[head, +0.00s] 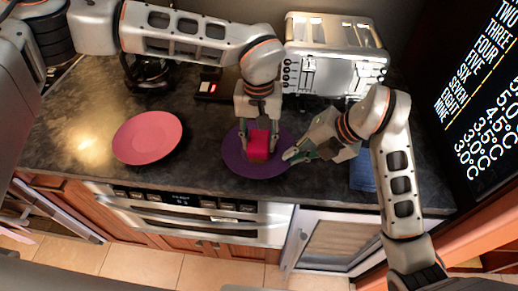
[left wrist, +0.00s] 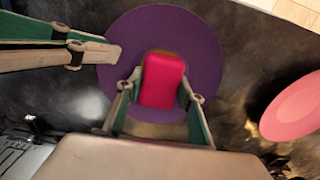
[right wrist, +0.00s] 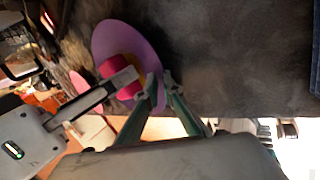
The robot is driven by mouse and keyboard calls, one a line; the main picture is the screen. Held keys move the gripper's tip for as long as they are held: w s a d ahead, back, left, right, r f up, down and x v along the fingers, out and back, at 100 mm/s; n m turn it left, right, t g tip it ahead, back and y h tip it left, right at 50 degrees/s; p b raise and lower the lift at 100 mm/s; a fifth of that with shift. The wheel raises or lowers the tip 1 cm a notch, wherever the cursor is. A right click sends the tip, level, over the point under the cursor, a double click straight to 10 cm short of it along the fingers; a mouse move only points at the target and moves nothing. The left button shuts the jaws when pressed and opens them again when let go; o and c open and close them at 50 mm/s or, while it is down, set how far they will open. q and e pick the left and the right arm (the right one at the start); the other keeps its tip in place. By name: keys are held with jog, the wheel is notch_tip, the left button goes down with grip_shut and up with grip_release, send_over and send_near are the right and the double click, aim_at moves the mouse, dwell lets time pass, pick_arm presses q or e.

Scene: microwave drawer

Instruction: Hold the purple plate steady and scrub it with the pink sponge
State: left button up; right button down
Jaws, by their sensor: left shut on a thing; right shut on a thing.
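The purple plate (head: 235,161) lies on the dark countertop in the head view; it also shows in the left wrist view (left wrist: 205,48) and the right wrist view (right wrist: 112,36). The pink sponge (head: 258,146) is over the middle of the plate. My left gripper (head: 260,149) reaches down from above and is shut on the sponge, with one finger on each side of it (left wrist: 162,82). My right gripper (head: 291,155) is shut on the plate's right rim. Whether the sponge's underside touches the plate is hidden.
A pink plate (head: 147,137) lies on the counter to the left. A silver appliance (head: 335,75) stands at the back, with a dark device showing a red light (head: 209,87) beside it. A blue item (head: 363,174) lies right of the purple plate. The counter's front edge is close to the plate.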

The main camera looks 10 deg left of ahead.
pick_arm(q)
jog(key=shift+f, duration=0.5)
dwell(0.3)
